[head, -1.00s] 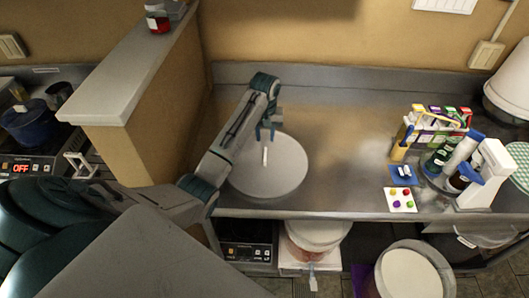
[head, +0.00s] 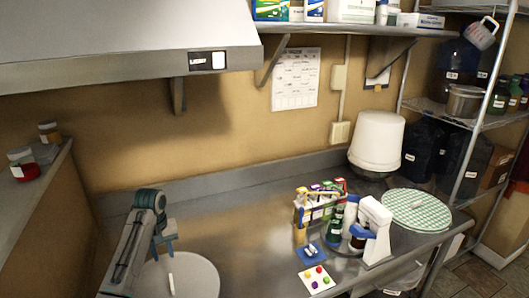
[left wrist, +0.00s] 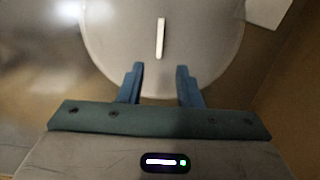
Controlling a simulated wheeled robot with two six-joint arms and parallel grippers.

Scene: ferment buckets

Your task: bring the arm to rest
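My left gripper (head: 164,245) is above the steel counter at the lower left of the head view, over the back part of a round pale grey lid (head: 195,278). In the left wrist view the two blue fingers of my left gripper (left wrist: 160,78) are apart with nothing between them. The white bar (left wrist: 160,38) on the lid (left wrist: 205,55) shows beyond the fingertips, clear of them. The lid's front part is cut off in the head view. My right gripper is in neither view.
A bottle caddy (head: 318,208), a white stand-like device (head: 375,232), a card with coloured dots (head: 316,280) and a checkered green round mat (head: 416,210) are on the counter's right. A white bucket (head: 377,142) is behind. The counter's middle is clear.

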